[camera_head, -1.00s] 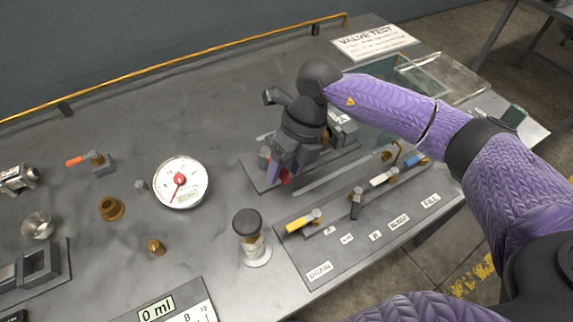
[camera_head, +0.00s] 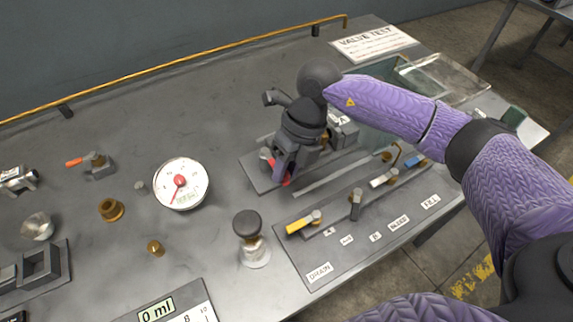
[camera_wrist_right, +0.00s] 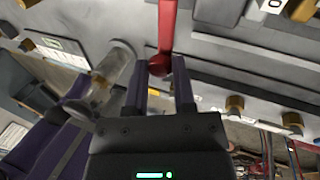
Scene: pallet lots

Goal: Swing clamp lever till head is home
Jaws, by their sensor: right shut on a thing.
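The clamp lever is a red bar with a round red end (camera_wrist_right: 166,30). The clamp stands on a grey base plate (camera_head: 255,180) at mid-bench. My gripper and wrist hide most of the clamp, so whether its head is home cannot be seen. My left gripper is not in view.
In front is a valve panel (camera_head: 345,262) with yellow, white and blue handles. A black-knobbed glass cylinder (camera_head: 251,245) stands left of it. A round white gauge (camera_head: 181,184) and brass fittings are farther left. A clear tank (camera_head: 440,75) stands behind my right arm.

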